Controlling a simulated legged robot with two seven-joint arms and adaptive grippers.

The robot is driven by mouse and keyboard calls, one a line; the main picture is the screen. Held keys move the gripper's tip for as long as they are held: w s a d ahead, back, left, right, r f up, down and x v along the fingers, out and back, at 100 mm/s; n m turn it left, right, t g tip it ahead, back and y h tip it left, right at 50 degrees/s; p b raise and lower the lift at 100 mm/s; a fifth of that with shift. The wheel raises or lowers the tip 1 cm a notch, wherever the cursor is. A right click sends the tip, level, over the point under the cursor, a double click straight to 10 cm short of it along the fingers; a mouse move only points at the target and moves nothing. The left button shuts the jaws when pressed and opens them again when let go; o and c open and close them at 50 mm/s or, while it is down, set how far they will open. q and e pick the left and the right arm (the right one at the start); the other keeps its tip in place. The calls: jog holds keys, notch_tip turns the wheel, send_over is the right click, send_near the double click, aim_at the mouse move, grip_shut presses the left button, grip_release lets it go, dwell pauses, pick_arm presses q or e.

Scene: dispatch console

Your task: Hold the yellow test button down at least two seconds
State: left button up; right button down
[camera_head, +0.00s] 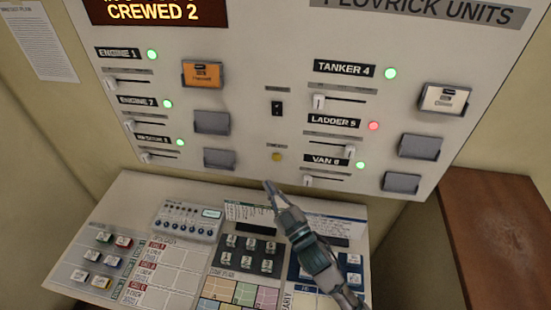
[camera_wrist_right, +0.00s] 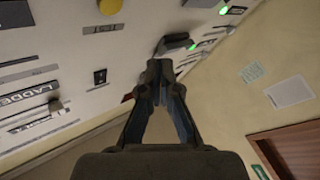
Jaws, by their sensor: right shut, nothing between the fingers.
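The yellow test button (camera_head: 277,157) is a small round knob low in the middle of the upright panel. In the right wrist view the yellow button (camera_wrist_right: 110,6) shows at the top edge, partly cut off. My right gripper (camera_head: 268,186) is shut and empty, just below and slightly left of the button in the head view. In the right wrist view the closed fingertips (camera_wrist_right: 158,72) lie below and to the right of the button, apart from it. My left gripper is not in view.
A black rocker switch (camera_head: 277,108) sits above the button. Sliders and card holders flank it, including the Van 8 slider (camera_head: 308,181). The sloping console (camera_head: 130,205) with keys lies below. A brown wooden surface (camera_head: 490,225) stands at right.

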aim_at(277, 157)
jog(key=w+d, duration=0.1)
jog(key=w, duration=0.6)
jog(key=shift+d+b, duration=0.15)
jog(key=shift+b, duration=0.25)
jog(key=shift+d, duration=0.15)
dwell(0.5)
jog(key=shift+w+r, duration=0.1)
jog(key=shift+w, duration=0.05)
jog(key=shift+w, duration=0.3)
jog(key=shift+w+d+p, duration=0.15)
jog(key=shift+w+p, duration=0.15)
jog(key=shift+w, duration=0.05)
dwell(3.1)
